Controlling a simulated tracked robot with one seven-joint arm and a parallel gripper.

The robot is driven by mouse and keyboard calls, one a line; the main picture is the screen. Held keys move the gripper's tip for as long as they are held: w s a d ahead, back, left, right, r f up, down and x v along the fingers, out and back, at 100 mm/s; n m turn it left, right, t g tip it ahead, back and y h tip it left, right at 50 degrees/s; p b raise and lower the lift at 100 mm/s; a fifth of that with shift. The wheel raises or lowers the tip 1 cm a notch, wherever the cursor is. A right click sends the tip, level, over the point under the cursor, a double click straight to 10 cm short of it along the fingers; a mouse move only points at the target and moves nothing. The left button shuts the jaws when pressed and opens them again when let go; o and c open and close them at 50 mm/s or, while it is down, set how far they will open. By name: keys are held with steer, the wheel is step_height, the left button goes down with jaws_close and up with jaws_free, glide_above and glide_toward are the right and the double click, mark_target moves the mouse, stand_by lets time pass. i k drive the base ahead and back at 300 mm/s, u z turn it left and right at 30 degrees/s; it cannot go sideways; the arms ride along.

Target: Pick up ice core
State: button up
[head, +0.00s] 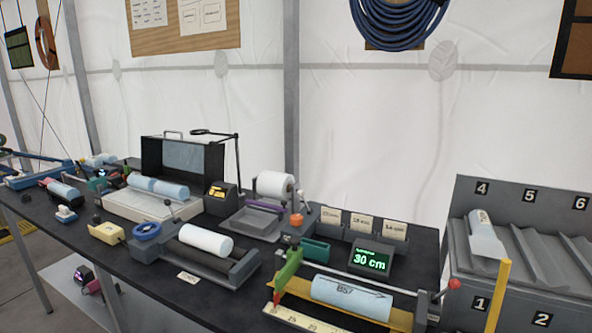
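A pale blue ice core (352,296) with dark marks reading like "B57" and a line along it lies in a yellow measuring trough at the front right. Another pale blue core (158,187) lies on the white bed of an open dark case. A white cylinder (205,240) rests on a dark roller stand, and a whitish cylinder (481,226) lies in the numbered rack at the right. I cannot tell which of these the task means. My gripper is not in view.
The black bench (140,261) runs along a white tent wall. A green display (371,260) reads 30 cm. A grey rack (532,320) with numbered slots stands at the right. A magnifier lamp (212,133), a red-knobbed rod (454,284) and a green clamp (288,268) stick up among crowded equipment.

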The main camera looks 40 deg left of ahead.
mark_target(60, 190)
steer(key=u, duration=0.1)
steer(key=i, duration=0.1)
steer(key=u, duration=2.85)
steer(key=k, duration=0.9)
steer(key=u, duration=0.15)
steer(key=i, duration=0.9)
steer(key=z, duration=0.05)
